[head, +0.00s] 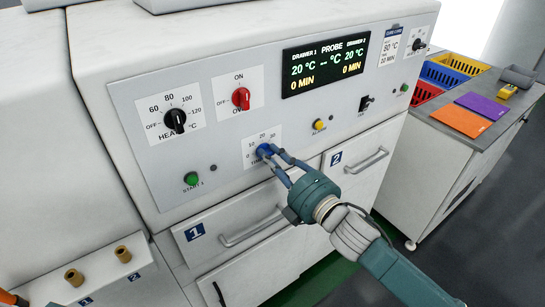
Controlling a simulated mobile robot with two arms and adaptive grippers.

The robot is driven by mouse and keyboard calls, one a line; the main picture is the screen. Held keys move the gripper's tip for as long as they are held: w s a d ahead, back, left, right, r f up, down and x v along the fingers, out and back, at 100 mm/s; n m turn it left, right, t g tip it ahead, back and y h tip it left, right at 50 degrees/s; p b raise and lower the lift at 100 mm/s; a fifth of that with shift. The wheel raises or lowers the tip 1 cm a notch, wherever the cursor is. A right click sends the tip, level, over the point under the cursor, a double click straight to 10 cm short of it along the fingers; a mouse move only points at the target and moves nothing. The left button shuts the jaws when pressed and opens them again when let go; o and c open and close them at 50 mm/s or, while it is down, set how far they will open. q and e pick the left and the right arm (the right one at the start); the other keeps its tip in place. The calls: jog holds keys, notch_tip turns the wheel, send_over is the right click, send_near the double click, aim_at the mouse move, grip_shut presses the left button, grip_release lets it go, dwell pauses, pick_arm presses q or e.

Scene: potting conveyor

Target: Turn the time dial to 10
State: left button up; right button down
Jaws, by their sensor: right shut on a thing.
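The time dial (264,150) is a small blue knob on the white front panel, in the lower middle of the head view. Its scale plate (262,137) shows 0, 10, 20 and 30, and the label below is partly covered. My right gripper (271,155) comes from the lower right and is shut on the dial. The fingers hide part of the knob, so I cannot tell where its pointer stands. The display (326,66) reads 20 °C and 0 MIN for both drawers. My left gripper is not in view.
A black heat dial (175,120), red oven switch (241,98), green start button (191,179) and yellow alarm button (319,125) surround the time dial. Drawer handles (255,227) project below. A side cabinet at right holds coloured bins (445,75) and mats (461,120).

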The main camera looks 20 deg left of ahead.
jog(key=shift+m, duration=0.3)
jog(key=shift+w+d+f+m+p, duration=0.1)
jog(key=shift+m+p, duration=0.75)
jog(key=shift+m, duration=1.2)
jog(key=shift+w+d+f+m+p, duration=0.1)
jog(key=shift+m+p, duration=0.7)
jog(key=shift+m, duration=1.25)
jog(key=c, duration=1.6)
grip_release()
jog(key=shift+s+r, duration=0.1)
jog(key=v, duration=1.2)
